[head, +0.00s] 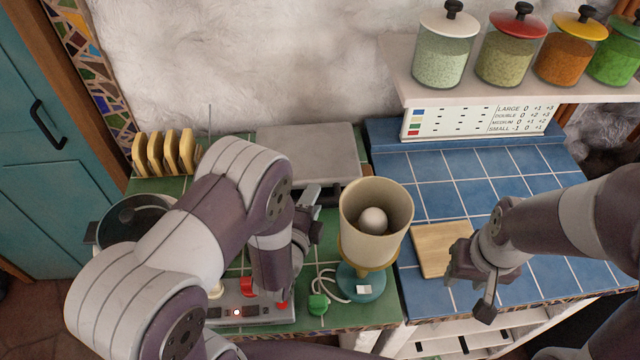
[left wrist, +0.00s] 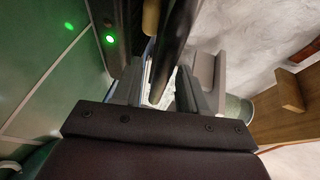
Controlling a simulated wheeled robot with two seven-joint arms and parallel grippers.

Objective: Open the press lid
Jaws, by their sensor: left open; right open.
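The press (head: 310,150) has a flat grey lid and stands at the back of the green-tiled counter in the head view. Its lid looks level and shut. My left gripper (head: 311,207) is open at the press's front edge, partly hidden by my own arm. In the left wrist view a dark bar (left wrist: 177,45), perhaps the press handle, runs between the spread fingers of my left gripper (left wrist: 160,92); I cannot tell whether they touch it. A green light (left wrist: 110,39) glows beside it. My right gripper (head: 470,284) is open and empty by the wooden board.
A toast rack (head: 150,155) and a pot (head: 105,230) are left. A switch panel (head: 250,313) lies in front. Blue tiles (head: 440,170) behind the wooden board (head: 435,240) are clear.

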